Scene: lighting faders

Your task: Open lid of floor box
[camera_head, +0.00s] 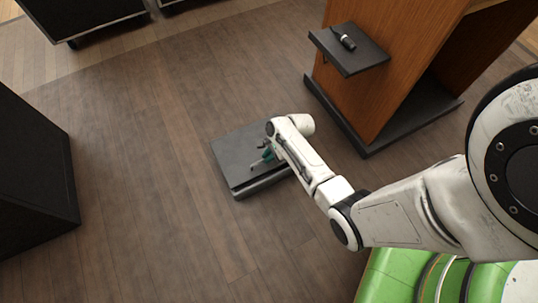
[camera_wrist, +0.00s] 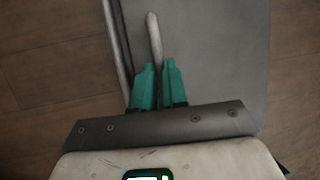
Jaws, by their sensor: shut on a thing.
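The floor box (camera_head: 262,184) is a low grey box on the wooden floor in the middle of the head view. Its lid (camera_head: 230,155) is a flat dark grey panel on top, which also fills the middle of the wrist view (camera_wrist: 215,50). I cannot tell whether the lid is slightly raised. A thin, pale handle bar (camera_wrist: 153,32) lies over the lid. My gripper (camera_head: 266,156) is over the right part of the lid. Its green fingers (camera_wrist: 158,72) are shut on the near end of the handle, which is partly hidden between them.
A wooden lectern (camera_head: 390,70) with a dark base and a small side shelf (camera_head: 350,58) stands at the upper right. A microphone (camera_head: 345,40) lies on the shelf. A black case (camera_head: 35,170) stands at the left. The floor left and below the box is clear.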

